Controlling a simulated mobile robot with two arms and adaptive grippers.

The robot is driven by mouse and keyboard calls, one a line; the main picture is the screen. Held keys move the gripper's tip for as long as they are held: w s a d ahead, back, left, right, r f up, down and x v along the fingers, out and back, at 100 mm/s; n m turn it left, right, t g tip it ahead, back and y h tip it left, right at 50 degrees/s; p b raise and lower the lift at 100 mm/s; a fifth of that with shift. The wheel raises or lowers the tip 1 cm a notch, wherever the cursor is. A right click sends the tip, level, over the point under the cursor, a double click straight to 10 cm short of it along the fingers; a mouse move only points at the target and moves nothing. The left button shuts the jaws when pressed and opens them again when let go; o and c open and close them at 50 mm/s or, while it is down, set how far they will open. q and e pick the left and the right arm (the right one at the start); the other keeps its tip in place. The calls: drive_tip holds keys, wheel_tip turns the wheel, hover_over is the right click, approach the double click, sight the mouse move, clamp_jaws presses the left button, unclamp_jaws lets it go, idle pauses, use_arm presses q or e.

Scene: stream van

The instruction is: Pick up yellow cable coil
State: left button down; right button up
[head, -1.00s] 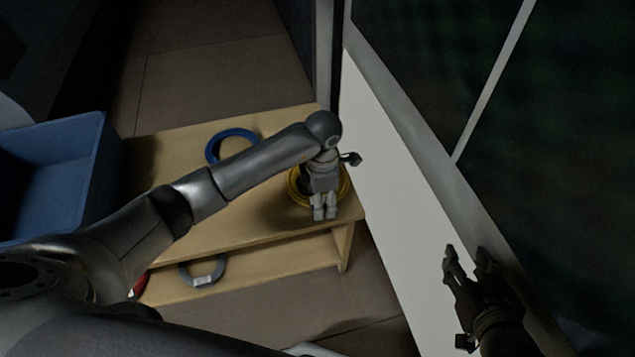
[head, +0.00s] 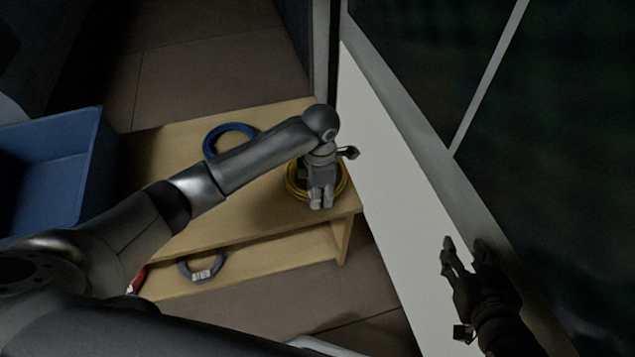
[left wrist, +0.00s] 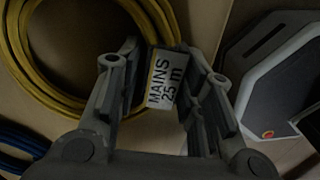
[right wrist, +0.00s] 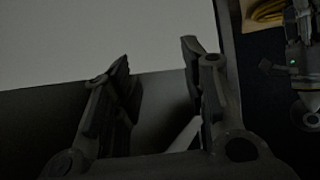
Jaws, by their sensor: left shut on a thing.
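The yellow cable coil (head: 291,184) lies at the right end of the wooden bench top, partly hidden under my left gripper (head: 322,204). In the left wrist view the yellow coil (left wrist: 38,84) fills the upper left, and its white "MAINS 25 m" label (left wrist: 165,80) sits between my left fingers. My left gripper is shut on the coil at this label, pointing down from above. My right gripper (head: 467,245) is open and empty, over by the white panel at the right. In the right wrist view its fingers (right wrist: 155,75) stand apart.
A blue coil (head: 210,143) lies on the bench behind my left arm. A blue crate (head: 97,160) stands at the left. A grey coil (head: 186,268) and a red item (head: 138,279) are on the lower shelf. A white panel (head: 385,170) runs close along the bench's right side.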

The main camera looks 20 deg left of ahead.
use_arm(q)
drive_tip(key=shift+w+r, duration=0.1)
drive_tip(key=shift+r, duration=0.15)
